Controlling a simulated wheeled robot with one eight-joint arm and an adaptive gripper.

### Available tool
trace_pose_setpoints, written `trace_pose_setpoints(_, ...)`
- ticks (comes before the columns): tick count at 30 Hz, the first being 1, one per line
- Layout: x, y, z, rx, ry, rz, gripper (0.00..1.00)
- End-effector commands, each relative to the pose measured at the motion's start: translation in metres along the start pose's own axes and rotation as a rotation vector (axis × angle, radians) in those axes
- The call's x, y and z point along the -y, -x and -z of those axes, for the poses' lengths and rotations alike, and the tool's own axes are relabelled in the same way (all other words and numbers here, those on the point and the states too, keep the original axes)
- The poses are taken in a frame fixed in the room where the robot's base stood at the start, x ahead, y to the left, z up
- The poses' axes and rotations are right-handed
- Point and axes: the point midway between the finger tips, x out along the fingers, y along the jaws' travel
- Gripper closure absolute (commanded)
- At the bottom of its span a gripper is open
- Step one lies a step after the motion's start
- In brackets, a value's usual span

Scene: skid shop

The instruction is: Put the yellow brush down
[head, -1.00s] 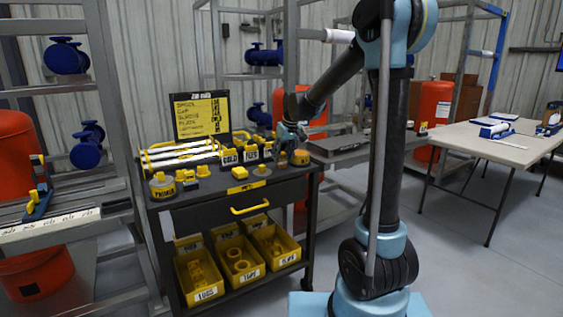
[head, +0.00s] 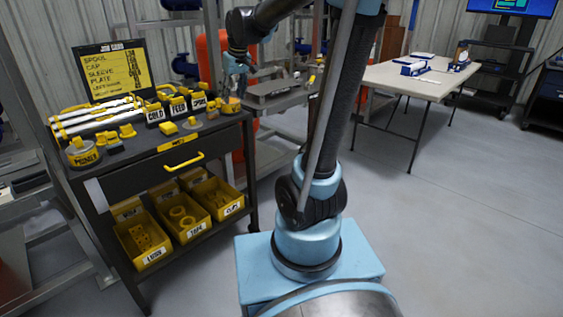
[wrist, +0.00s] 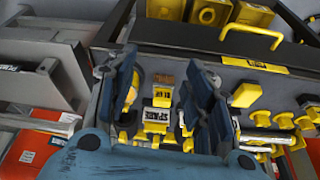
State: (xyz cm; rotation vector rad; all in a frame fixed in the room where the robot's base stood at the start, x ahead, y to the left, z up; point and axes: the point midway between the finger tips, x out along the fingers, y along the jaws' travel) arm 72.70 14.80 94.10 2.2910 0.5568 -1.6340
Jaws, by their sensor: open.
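My gripper (head: 237,78) is above the right end of the dark cart top in the head view. In the wrist view its two blue fingers are spread apart (wrist: 163,72). Whether the brush rests flat on the cart is unclear.
The cart top (head: 150,150) holds yellow blocks, white labelled stands (head: 178,106), and a labelled round pot (head: 82,153). A yellow sign board (head: 113,70) stands behind. Yellow bins (head: 142,240) are below. A beige table (head: 420,80) stands right; the floor between is clear.

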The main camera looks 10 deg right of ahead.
Motion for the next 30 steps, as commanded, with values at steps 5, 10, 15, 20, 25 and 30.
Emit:
trace_pose_setpoints(5,-0.011,0.006,-0.075,0.025,-0.081,-0.024,0.53)
trace_pose_setpoints(10,-0.015,0.004,-0.143,0.049,-0.158,-0.046,0.53)
trace_pose_setpoints(15,-0.014,-0.005,-0.210,0.074,-0.234,-0.069,0.53)
trace_pose_setpoints(20,-0.010,-0.019,-0.270,0.095,-0.307,-0.089,0.53)
trace_pose_setpoints(25,-0.004,-0.039,-0.326,0.116,-0.377,-0.109,0.53)
trace_pose_setpoints(30,0.002,-0.055,-0.359,0.131,-0.422,-0.122,0.53)
